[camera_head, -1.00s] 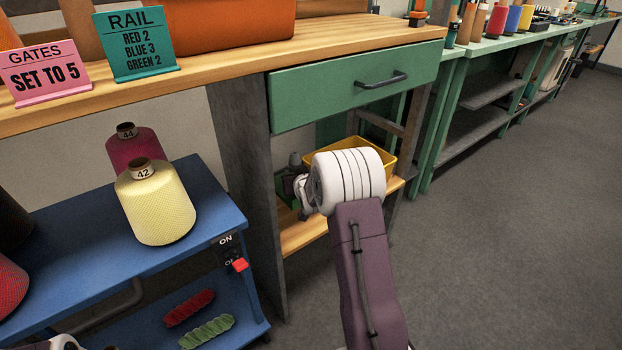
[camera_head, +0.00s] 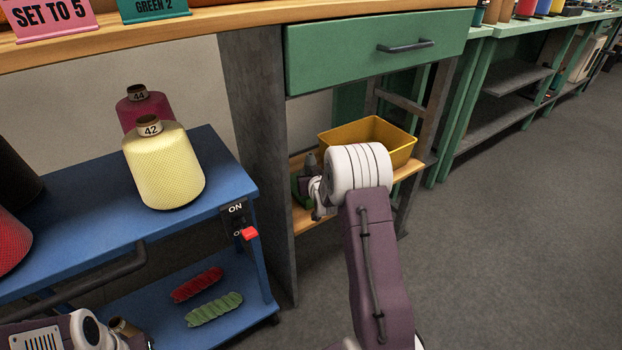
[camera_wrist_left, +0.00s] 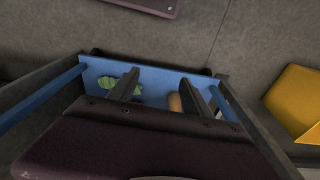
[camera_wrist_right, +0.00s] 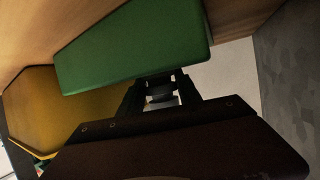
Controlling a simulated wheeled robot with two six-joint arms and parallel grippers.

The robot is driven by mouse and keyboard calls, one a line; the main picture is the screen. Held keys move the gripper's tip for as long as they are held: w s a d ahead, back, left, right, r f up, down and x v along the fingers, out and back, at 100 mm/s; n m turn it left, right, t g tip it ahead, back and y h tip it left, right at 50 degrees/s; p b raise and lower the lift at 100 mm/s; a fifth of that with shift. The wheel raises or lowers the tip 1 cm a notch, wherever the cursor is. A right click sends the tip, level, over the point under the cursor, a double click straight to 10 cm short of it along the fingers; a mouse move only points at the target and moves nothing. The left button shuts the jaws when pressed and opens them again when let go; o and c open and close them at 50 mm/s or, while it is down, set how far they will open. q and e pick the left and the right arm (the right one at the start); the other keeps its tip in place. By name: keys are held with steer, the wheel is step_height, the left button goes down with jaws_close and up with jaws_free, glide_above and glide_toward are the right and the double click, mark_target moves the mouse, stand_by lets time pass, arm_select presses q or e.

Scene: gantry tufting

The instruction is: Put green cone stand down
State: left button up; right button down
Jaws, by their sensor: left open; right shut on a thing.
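The green cone stand (camera_head: 296,190) is in my right gripper (camera_head: 313,188), over or on the low wooden shelf under the bench. My white wrist hides part of it in the head view. In the right wrist view its green block (camera_wrist_right: 135,45) lies just beyond the right gripper's fingers (camera_wrist_right: 160,92), which are shut on the stand's narrow part. I cannot tell whether the stand touches the shelf. My left gripper (camera_wrist_left: 157,92) is open in its wrist view, above the blue cart, with a tan cone tip (camera_wrist_left: 175,102) visible between the fingers.
A yellow bin (camera_head: 390,150) stands on the wooden shelf (camera_head: 308,222), right behind my right wrist. A grey bench leg (camera_head: 262,170) borders the shelf's left side. The blue cart (camera_head: 226,178) holds a yellow yarn cone (camera_head: 165,172) and others. The floor at right is clear.

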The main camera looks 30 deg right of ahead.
steer(key=c, duration=0.8)
jaws_free()
steer(key=shift+c, duration=0.2)
steer(key=shift+r, duration=0.25)
steer(key=p+v, duration=0.3)
steer(key=v, duration=0.6)
steer(key=shift+w+r+p, duration=0.1)
steer(key=shift+r+p, duration=0.05)
steer(key=shift+p, duration=0.25)
steer(key=v, duration=0.3)
steer(key=shift+f, duration=0.2)
